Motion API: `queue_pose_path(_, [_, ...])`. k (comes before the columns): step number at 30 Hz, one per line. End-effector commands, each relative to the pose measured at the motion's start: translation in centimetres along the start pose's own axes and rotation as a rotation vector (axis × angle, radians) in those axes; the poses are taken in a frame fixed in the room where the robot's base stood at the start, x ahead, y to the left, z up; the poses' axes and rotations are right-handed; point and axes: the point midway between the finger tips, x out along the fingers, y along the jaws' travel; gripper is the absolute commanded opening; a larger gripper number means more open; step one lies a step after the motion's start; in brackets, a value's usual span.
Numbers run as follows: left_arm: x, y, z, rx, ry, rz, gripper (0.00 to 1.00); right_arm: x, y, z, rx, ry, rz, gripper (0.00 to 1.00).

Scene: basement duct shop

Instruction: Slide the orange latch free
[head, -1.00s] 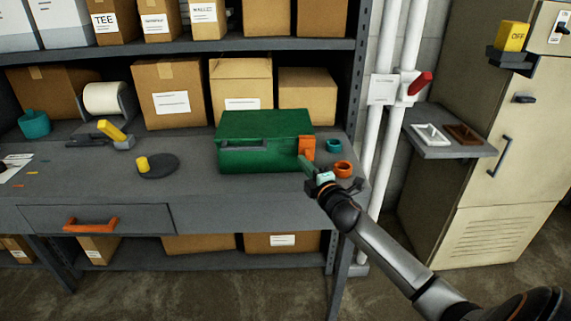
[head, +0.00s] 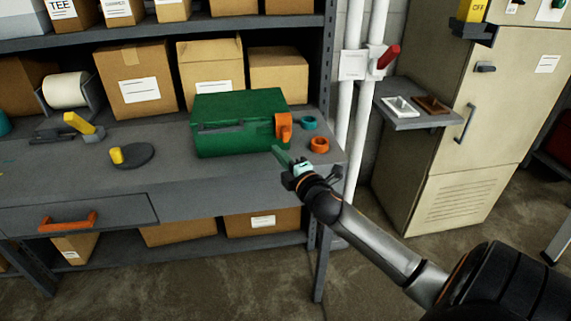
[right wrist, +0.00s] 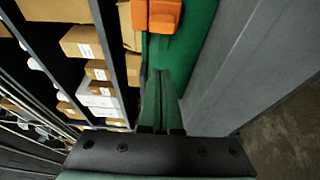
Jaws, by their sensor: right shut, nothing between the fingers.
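The orange latch (head: 284,131) is at the right end of the front of a green case (head: 235,141) on the grey workbench. In the right wrist view, the latch (right wrist: 158,14) is at the top, against the green surface (right wrist: 195,40). My right gripper (head: 276,150) is in front of the case, just below the latch. Its green fingers are shut with nothing between them; they also show in the right wrist view (right wrist: 161,75), pointing towards the latch with a small apparent gap. I cannot tell whether they touch the case. My left gripper is not in view.
A teal ring (head: 309,123) and an orange ring (head: 319,145) lie right of the case. A yellow-knobbed dark disc (head: 135,157) lies to its left. Boxes (head: 209,68) stand behind. White pipes (head: 355,115) rise beyond the bench's right end.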

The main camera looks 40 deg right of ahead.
Motion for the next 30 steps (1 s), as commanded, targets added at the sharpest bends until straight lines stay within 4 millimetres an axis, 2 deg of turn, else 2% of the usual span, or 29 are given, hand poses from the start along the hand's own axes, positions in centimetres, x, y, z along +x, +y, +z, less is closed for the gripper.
queue_pose_path(3, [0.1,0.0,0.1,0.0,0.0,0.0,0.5,-1.9,-0.1,-0.1,0.0,0.001,-0.001,0.0])
queue_pose_path(10, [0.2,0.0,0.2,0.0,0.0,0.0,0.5,-3.9,-0.1,-0.1,0.002,0.001,-0.001,0.0])
queue_pose_path(30, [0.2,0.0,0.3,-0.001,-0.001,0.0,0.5,-4.2,0.0,-0.1,0.002,0.001,0.0,0.0])
